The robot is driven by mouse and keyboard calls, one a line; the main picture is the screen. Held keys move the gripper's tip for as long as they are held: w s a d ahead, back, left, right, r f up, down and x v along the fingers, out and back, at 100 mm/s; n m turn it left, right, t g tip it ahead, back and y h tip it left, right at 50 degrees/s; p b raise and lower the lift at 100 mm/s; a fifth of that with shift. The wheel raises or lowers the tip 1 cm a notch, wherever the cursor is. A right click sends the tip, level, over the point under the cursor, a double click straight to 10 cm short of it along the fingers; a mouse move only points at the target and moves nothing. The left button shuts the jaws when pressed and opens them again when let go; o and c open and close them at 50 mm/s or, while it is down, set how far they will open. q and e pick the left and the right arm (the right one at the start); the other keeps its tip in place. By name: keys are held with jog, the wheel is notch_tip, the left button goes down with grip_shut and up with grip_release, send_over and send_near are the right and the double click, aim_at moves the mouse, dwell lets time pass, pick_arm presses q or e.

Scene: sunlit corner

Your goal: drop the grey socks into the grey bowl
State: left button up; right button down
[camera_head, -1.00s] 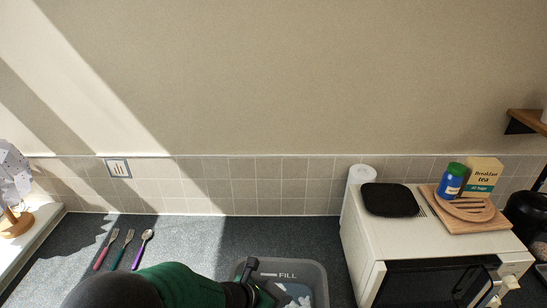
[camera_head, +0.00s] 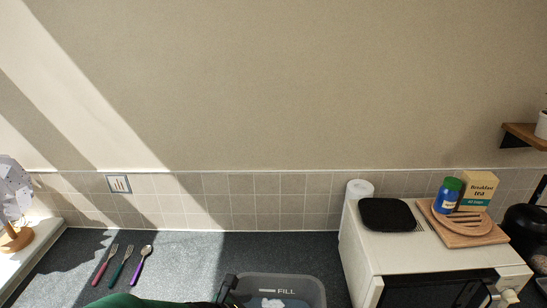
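A grey tub marked FILL (camera_head: 313,284), the only bowl-like container in view, sits at the bottom middle and is cut off by the picture's edge. Something pale and bluish (camera_head: 270,303) shows inside it; I cannot tell what it is. My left arm comes in low from the left, with a green sleeve-like link. My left gripper (camera_head: 229,287) is a dark shape at the tub's left rim, mostly cut off, so its fingers are unclear. No grey socks can be made out. My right gripper is out of view.
Two forks (camera_head: 121,267) and a spoon (camera_head: 141,264) lie on the dark counter (camera_head: 200,258) at left. A white microwave (camera_head: 375,245) stands right, bearing a black pad (camera_head: 387,214), a board (camera_head: 468,238), a blue jar (camera_head: 447,196) and a tea box (camera_head: 477,188). A lamp (camera_head: 14,205) stands far left.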

pick_arm(q)
jog(key=w+a+f+p+v, duration=0.1)
jog(key=a+p+v, duration=0.1)
jog(key=v, duration=0.9)
jog(key=a+f+n+y+b, duration=0.25)
jog(key=a+f+n, duration=0.2)
jog(key=n, duration=0.85)
jog(key=a+f+n+y+b, duration=0.2)
jog(key=a+f+n+y, duration=0.3)
jog(key=n, duration=0.8)
jog(key=s+f+n+g+b, duration=0.1)
jog(key=s+n, duration=0.3)
jog(key=n, duration=0.5)
jog(key=s+f+n+g+h+b, duration=0.1)
jog(key=s+f+n+g, duration=0.2)
jog(key=n, duration=0.6)
jog(key=shift+s+d+f+n, duration=0.2)
jog(key=shift+s+f+n, duration=0.1)
jog(key=shift+s, duration=0.65)
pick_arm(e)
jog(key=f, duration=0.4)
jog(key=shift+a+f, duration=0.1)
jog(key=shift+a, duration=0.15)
pick_arm(q)
jog(key=shift+a, duration=0.25)
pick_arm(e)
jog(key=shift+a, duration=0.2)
